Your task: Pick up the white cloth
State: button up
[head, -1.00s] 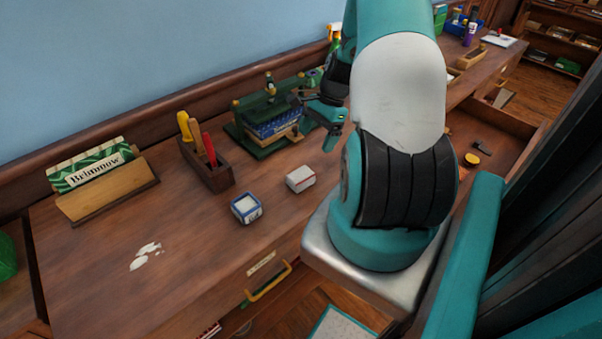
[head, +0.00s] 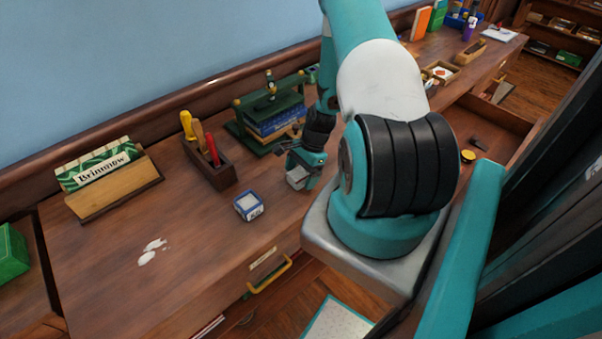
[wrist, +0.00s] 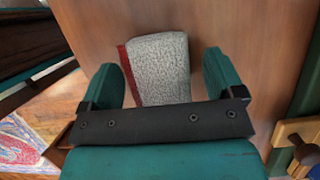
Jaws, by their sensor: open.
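The white cloth (wrist: 160,65) is a small folded pad with a red edge on its left side, lying on the wooden desk. In the head view the cloth (head: 297,177) is partly covered by my gripper (head: 303,167). The wrist view shows my gripper (wrist: 162,72) open, with one finger on each side of the cloth's near part.
A small blue-and-white box (head: 248,206) stands on the desk (head: 200,255) left of the cloth. Behind are a green press (head: 265,105) and a wooden tool holder (head: 215,170). The desk's left part is mostly clear.

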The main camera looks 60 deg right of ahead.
aim_at(301, 172)
jog(key=c, duration=1)
notch_tip(301, 172, up, 20)
jog(key=b, duration=0.2)
jog(key=shift+b, duration=0.4)
